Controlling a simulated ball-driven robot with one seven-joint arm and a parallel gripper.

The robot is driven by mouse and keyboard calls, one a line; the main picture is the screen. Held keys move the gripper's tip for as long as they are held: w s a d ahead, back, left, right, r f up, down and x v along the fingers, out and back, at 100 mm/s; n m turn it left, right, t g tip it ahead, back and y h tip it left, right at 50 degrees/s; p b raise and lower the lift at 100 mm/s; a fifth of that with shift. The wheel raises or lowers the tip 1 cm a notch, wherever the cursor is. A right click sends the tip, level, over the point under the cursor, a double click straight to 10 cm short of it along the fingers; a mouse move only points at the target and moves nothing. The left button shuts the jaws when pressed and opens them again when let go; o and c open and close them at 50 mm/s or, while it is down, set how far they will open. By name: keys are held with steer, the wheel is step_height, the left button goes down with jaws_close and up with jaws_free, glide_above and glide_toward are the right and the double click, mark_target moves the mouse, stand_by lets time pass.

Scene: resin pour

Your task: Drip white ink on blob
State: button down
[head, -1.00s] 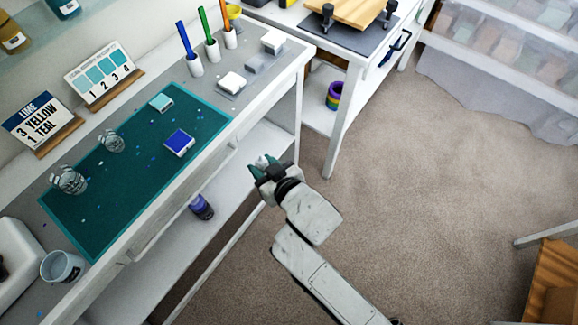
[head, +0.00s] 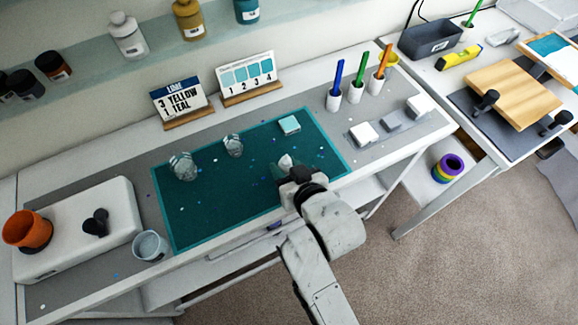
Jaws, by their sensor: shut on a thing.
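My gripper (head: 288,168) is over the right part of the teal mat (head: 205,215), with its jaws shut on a small pale thing (head: 285,160) that is mostly hidden by the fingers. I cannot tell what it is. The blue square piece seen earlier on the mat is hidden behind my gripper. A pale teal square (head: 289,125) lies near the mat's back edge. Two clear cups, one larger (head: 184,167) and one smaller (head: 233,145), stand on the mat. A white bottle (head: 127,38) stands on the wall shelf. I cannot make out a blob.
An amber bottle (head: 187,20) and a teal bottle (head: 247,10) share the shelf. Cards (head: 180,100) and (head: 247,75) stand behind the mat. Pens in white holders (head: 355,93) are at the right. A cup (head: 149,246) and white device (head: 80,225) are left.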

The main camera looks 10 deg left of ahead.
steer(key=shift+a+r+m+g+y, duration=0.1)
steer(key=shift+r+m+g+y, duration=0.3)
steer(key=shift+m, duration=0.3)
steer(key=shift+s+a+f+m+g+y, duration=0.1)
steer(key=shift+f+m+g+y, duration=0.15)
steer(key=shift+m+g+y, duration=0.35)
steer(key=shift+s+a+f+m+g+y+b, duration=0.15)
steer(key=shift+m+y+b, duration=0.15)
steer(key=shift+m, duration=0.15)
steer(key=shift+s+a+r+m+g+y+b, duration=0.15)
steer(key=shift+m+y+b, duration=0.15)
steer(key=shift+m, duration=0.15)
steer(key=shift+s+a+f+m+g+y+b, duration=0.2)
steer(key=shift+f+m+g+y+b, duration=0.2)
steer(key=shift+m+y+b, duration=0.35)
steer(key=shift+s+r+m+y, duration=0.1)
steer(key=shift+m+y, duration=0.25)
steer(key=shift+m, duration=0.3)
steer(key=m+y, duration=0.1)
steer(key=f+m+g+b, duration=0.1)
steer(key=shift+s+a+m+y, duration=0.15)
steer(key=shift+a+m+y, duration=0.1)
steer(key=shift+m+y, duration=0.15)
steer(key=shift+f+m+y, duration=0.1)
steer(key=shift+m+y, duration=0.2)
steer(key=shift+m, duration=0.2)
steer(key=shift+r, duration=0.2)
steer(key=shift+r+m+y, duration=0.35)
steer(key=shift+m+y, duration=0.15)
steer(key=shift+m, duration=0.2)
